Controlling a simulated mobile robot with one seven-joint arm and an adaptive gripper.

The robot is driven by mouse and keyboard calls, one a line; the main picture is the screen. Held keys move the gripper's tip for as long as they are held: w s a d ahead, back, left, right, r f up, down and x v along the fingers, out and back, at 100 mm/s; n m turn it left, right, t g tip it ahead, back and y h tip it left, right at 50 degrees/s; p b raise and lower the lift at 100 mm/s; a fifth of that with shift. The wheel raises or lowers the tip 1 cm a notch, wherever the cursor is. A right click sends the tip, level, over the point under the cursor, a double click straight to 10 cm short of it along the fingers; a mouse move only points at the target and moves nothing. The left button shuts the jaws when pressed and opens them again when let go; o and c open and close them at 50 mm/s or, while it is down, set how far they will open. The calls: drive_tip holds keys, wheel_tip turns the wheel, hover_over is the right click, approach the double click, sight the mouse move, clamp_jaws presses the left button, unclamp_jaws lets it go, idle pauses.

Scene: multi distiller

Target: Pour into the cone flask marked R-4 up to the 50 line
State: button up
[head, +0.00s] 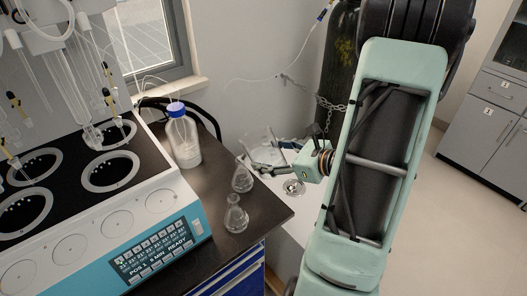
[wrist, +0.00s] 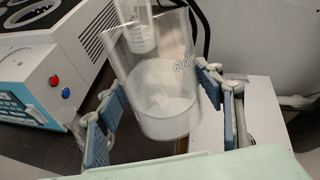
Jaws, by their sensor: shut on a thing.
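My gripper (head: 276,152) is shut on a clear glass beaker (wrist: 165,98). The beaker bears a "600" mark and holds white contents in its lower part; it is tilted in the wrist view. In the head view the beaker (head: 258,138) is held beyond the bench's right edge, partly hidden by the gripper. Two clear cone flasks stand on the dark bench: one farther back (head: 242,180) and one nearer the front (head: 236,217). I cannot read a label or a 50 line on either, and neither shows visible contents.
A blue-capped bottle (head: 184,138) with white contents stands on the bench behind the flasks. A blue and white distiller (head: 150,238) with glassware above it fills the left. A dark gas cylinder (head: 342,62) with a chain stands behind. A white surface (wrist: 238,122) lies right of the bench.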

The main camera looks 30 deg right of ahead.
drive_tip(key=shift+r+p, duration=0.1)
drive_tip(key=shift+p, duration=0.45)
drive_tip(key=shift+s+g+h+p, duration=0.1)
drive_tip(key=shift+g+h+p, duration=0.2)
drive_tip(key=shift+g+p, duration=0.15)
drive_tip(key=f+g+h+p, duration=0.1)
drive_tip(key=g+p, duration=0.1)
drive_tip(key=p, duration=0.1)
drive_tip(key=shift+s+d+f+n, duration=0.1)
drive_tip(key=shift+f+n, duration=0.3)
drive_tip(key=shift+f+g+h+p, duration=0.25)
drive_tip(key=shift+h+p, duration=0.2)
drive_tip(key=shift+h, duration=0.05)
drive_tip(key=shift+d+f, duration=0.15)
drive_tip(key=shift+f, duration=0.15)
drive_tip(key=shift+r, duration=0.1)
drive_tip(key=shift+r+g, duration=0.15)
drive_tip(key=shift+g, duration=0.15)
drive_tip(key=shift+r+h+p, duration=0.1)
drive_tip(key=shift+h+p, duration=0.2)
